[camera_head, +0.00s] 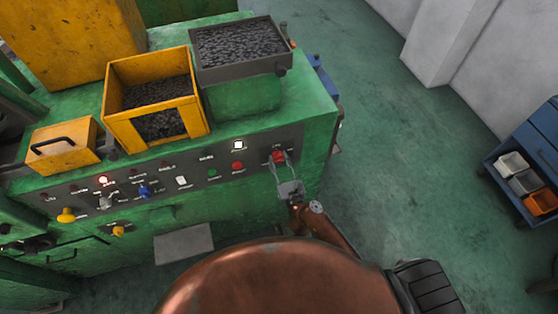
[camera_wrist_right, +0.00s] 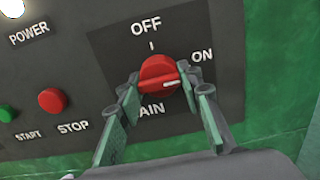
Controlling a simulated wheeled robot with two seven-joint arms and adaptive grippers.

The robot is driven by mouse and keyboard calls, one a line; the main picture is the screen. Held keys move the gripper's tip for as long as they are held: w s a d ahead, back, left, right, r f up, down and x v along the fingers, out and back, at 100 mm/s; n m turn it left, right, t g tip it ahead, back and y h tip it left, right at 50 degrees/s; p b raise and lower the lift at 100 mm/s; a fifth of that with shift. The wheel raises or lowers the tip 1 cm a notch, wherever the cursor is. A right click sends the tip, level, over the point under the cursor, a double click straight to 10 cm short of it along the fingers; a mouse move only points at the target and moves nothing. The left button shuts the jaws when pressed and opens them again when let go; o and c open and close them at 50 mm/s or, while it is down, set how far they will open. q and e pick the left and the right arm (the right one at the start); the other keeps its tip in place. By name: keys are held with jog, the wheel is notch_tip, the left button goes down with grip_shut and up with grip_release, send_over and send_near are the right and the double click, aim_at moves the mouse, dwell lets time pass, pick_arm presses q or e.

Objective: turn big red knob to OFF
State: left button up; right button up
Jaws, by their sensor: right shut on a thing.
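The big red knob (camera_wrist_right: 157,80) sits on a dark plate with OFF above it, ON at its right and partly hidden lettering ending in "AIN" below. Its pale pointer mark faces right, a little below the ON label. My right gripper (camera_wrist_right: 162,88) has its two fingers around the knob, one on each side, shut on it. In the head view the knob (camera_head: 278,157) is at the right end of the machine's panel, with my right gripper (camera_head: 280,163) reaching it from below. My left gripper is not in view.
The green machine panel (camera_head: 220,165) carries a red STOP button (camera_wrist_right: 52,101), a green button (camera_wrist_right: 6,113) and a lit white POWER lamp (camera_wrist_right: 12,6). Yellow bins (camera_head: 113,113) stand on the machine. Open floor (camera_head: 410,150) lies to the right, with a blue cart (camera_head: 535,150) beyond.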

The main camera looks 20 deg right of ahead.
jog(key=shift+r+n+p, duration=0.2)
jog(key=shift+n+p, duration=1.5)
jog(key=shift+n, duration=0.1)
jog(key=n+p, duration=0.4)
jog(key=n, duration=0.1)
jog(key=n+p, duration=0.2)
jog(key=n, duration=0.2)
jog(key=shift+n, duration=0.4)
jog(key=n+p, duration=0.2)
jog(key=n, duration=0.2)
jog(key=shift+f+n, duration=0.1)
jog(key=shift+n, duration=0.3)
jog(key=o, duration=1.2)
jog(key=shift+c, duration=0.2)
jog(key=shift+d, duration=0.1)
